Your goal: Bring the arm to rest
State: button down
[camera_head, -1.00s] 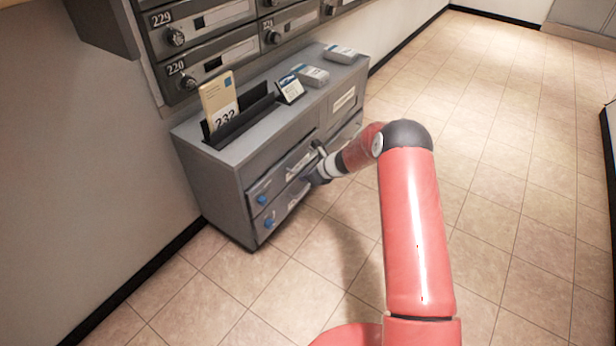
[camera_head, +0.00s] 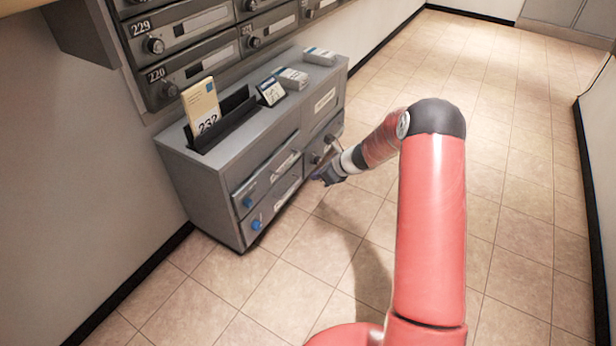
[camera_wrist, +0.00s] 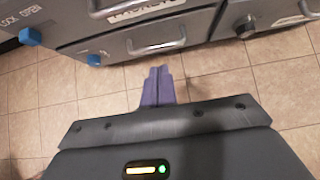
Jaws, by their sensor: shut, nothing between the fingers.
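My gripper (camera_head: 322,177) is out in front of the grey cabinet, near its lower drawers, at the end of my red arm. In the wrist view the two purple-grey fingers (camera_wrist: 158,84) lie together with nothing between them, above the floor tiles. The cabinet (camera_head: 185,190) fills the top of the wrist view, with drawer handles and blue knobs ahead of the fingers. The fingers look apart from the cabinet front, though the exact gap is hard to tell.
Numbered mailboxes (camera_head: 185,35) hang on the wall above the cabinet. On the cabinet top are a black holder (camera_head: 225,122) with a tall "232" envelope (camera_head: 201,106), a small card (camera_head: 270,92) and small boxes (camera_head: 292,78). The tiled floor (camera_head: 500,120) at right is clear.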

jog(key=s+r+n+h+p, duration=0.1)
jog(key=s+r+n, duration=0.35)
jog(key=r, duration=0.35)
jog(key=s+a+r+n+g+p, duration=0.1)
jog(key=s+r+n, duration=0.35)
jog(key=r, duration=0.45)
jog(key=s+r+n+h+p, duration=0.1)
jog(key=s+r+n+p, duration=0.15)
jog(key=s+r, duration=0.45)
jog(key=s+d+r+n+h+p, duration=0.1)
jog(key=s+r+n, duration=0.3)
jog(key=s, duration=0.4)
jog(key=s+d+r+n+t+h+p, duration=0.1)
jog(key=s+d+r+n+h, duration=0.1)
jog(key=s+r+n, duration=0.3)
jog(key=s+d+r+n+h+p, duration=0.1)
jog(key=s+d+r+n, duration=0.3)
jog(key=s, duration=0.8)
jog(key=shift+r+n+h, duration=0.15)
jog(key=shift+n+h, duration=0.2)
jog(key=shift+h, duration=0.25)
